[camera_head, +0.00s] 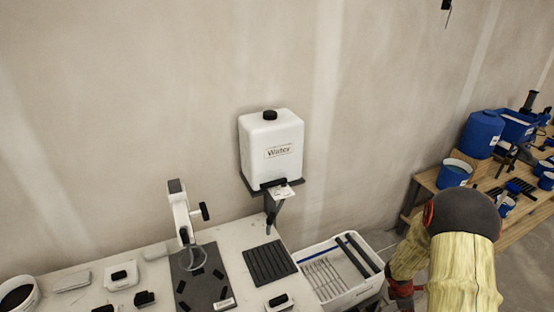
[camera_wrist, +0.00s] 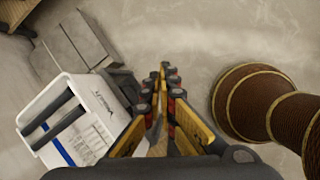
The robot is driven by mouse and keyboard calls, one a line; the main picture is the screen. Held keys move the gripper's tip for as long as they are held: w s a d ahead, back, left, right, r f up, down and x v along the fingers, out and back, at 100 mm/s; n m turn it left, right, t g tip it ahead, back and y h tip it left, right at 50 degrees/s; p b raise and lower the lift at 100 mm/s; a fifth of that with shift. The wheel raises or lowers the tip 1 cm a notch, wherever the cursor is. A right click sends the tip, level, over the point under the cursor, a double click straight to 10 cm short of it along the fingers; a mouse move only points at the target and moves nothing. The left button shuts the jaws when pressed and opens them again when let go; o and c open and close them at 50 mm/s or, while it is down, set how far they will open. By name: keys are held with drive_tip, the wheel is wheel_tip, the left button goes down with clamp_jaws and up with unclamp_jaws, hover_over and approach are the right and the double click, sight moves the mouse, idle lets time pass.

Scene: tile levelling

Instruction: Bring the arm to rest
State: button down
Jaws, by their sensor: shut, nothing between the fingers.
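My gripper (camera_wrist: 160,82) is in the middle of the wrist view, pointing up the picture. Its two fingers are together at the tips with nothing between them. Bare floor (camera_wrist: 185,38) shows past the tips. In the head view, my arm with its yellow sleeve and dark joint is at the lower right, between the white-topped bench (camera_head: 225,262) and the wooden bench (camera_head: 428,180). The gripper itself cannot be made out there.
A white crate (camera_wrist: 108,100) with dark bars lies left of my fingers; the head view shows it (camera_head: 358,295) beside the bench. Grey blocks (camera_wrist: 83,40) lie beyond it. A water container (camera_head: 272,150) is on the wall. Blue tubs (camera_head: 453,173) stand on the wooden bench.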

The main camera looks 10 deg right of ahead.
drive_tip(key=s+a+r+m+g+b, duration=0.1)
drive_tip(key=s+a+r+m, duration=0.4)
drive_tip(key=r, duration=0.4)
drive_tip(key=s+a+r+m+b, duration=0.1)
drive_tip(key=s+a+r+m, duration=0.1)
drive_tip(key=a+r+m, duration=0.6)
drive_tip(key=s+a+r+m+t+y+b, duration=0.1)
drive_tip(key=s+a+r+t+y+b, duration=0.1)
drive_tip(key=a+r, duration=0.7)
drive_tip(key=s+a+r+t+y+b, duration=0.1)
drive_tip(key=s+a+r+t+y, duration=0.1)
drive_tip(key=s+a+r+t, duration=0.2)
drive_tip(key=s+a+r, duration=0.3)
drive_tip(key=a+r, duration=0.3)
drive_tip(key=shift+s+r+m+t+y+b, duration=0.2)
drive_tip(key=shift+s+m+t+y+b, duration=0.1)
drive_tip(key=shift+m+t+b, duration=0.1)
